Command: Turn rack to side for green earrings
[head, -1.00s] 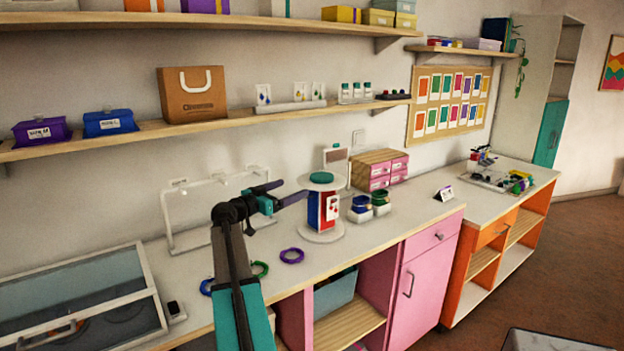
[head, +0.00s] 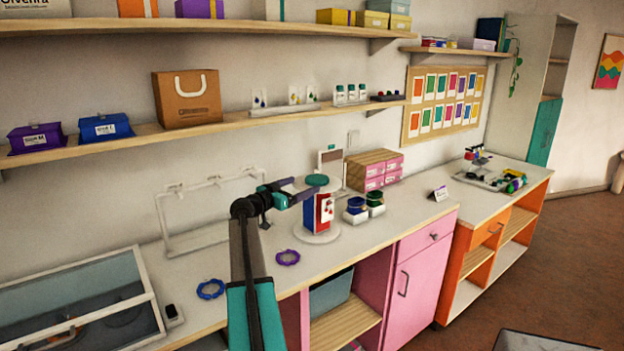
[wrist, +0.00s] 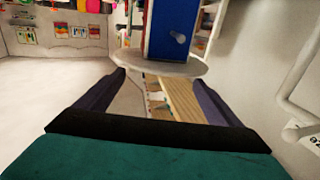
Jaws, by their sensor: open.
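The rack (head: 318,236) is a round white turntable stand with a red and blue panel block (head: 311,214) and a teal disc on top. A white card with red earrings (head: 327,207) hangs on the side facing right. In the wrist view the blue face (wrist: 178,30) with a light peg stands above the white round base (wrist: 160,64). My gripper (head: 300,189) is open and empty, just left of the rack near its upper part. In the wrist view its two dark fingers (wrist: 163,85) point toward the base with a gap between them. I see no green earrings on the visible faces.
Blue (head: 355,211) and green (head: 375,203) bangle stands are right of the rack. A purple bangle (head: 287,257) and a blue bangle (head: 210,289) lie on the counter in front. A white rail frame (head: 165,220) stands behind my arm. A pink drawer box (head: 383,168) is behind.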

